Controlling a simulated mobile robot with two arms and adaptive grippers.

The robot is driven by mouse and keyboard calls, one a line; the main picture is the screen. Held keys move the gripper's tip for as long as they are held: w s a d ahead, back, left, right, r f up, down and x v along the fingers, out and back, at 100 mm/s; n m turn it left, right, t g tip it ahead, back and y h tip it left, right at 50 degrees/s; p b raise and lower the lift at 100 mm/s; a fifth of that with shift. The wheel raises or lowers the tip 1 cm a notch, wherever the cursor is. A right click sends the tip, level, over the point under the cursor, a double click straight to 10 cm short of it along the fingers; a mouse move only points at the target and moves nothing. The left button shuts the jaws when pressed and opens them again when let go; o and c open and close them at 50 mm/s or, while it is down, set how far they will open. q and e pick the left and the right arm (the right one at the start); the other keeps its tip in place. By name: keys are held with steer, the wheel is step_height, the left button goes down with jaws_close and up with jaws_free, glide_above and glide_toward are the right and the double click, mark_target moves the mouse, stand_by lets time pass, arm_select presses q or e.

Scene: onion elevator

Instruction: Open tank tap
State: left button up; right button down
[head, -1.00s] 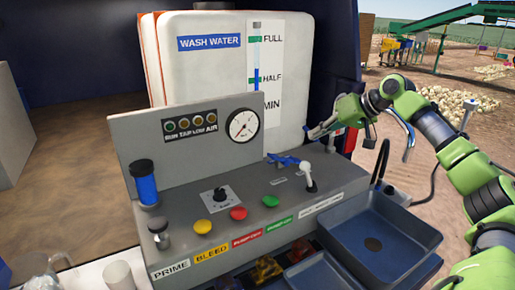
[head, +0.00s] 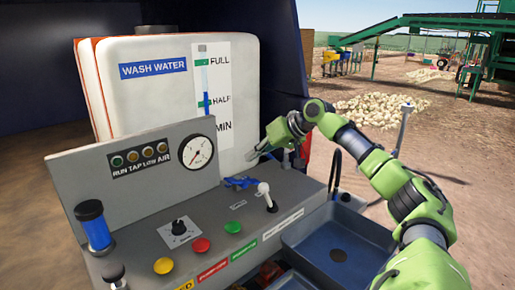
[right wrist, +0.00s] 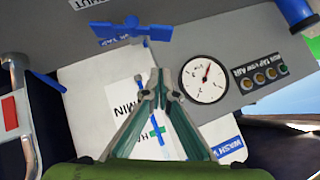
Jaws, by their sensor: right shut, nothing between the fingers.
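The blue handle (head: 240,181) lies at the back of the grey console, below the wash water tank (head: 160,80). In the right wrist view a blue winged handle (right wrist: 133,30) shows at the top, beside a blue label whose text I cannot fully read. My right gripper (head: 252,156) is just above and behind the blue handle, in front of the tank's lower right part. In the right wrist view its fingertips (right wrist: 158,73) meet, shut and empty, apart from the handle. My left gripper is not in view.
A white-tipped lever (head: 266,196) stands right of the handle. A pressure gauge (head: 198,152) sits on the upright panel, coloured buttons (head: 201,245) along the front. A dark sink (head: 338,254) is at the right. A second blue bar (right wrist: 48,82) shows in the right wrist view.

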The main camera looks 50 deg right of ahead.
mark_target(231, 178)
steer(key=w+f, duration=0.1)
steer(key=f, duration=0.1)
steer(key=w+a+f+p, duration=0.2)
steer(key=w+f, duration=0.1)
steer(key=shift+f, duration=0.35)
steer(key=shift+a+f+p, duration=0.3)
steer(key=shift+f+p, duration=0.1)
steer(key=shift+f, duration=0.1)
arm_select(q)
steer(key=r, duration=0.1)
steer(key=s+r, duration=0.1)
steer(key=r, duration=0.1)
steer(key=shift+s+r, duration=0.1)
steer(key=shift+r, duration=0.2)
arm_select(e)
steer(key=shift+f, duration=0.2)
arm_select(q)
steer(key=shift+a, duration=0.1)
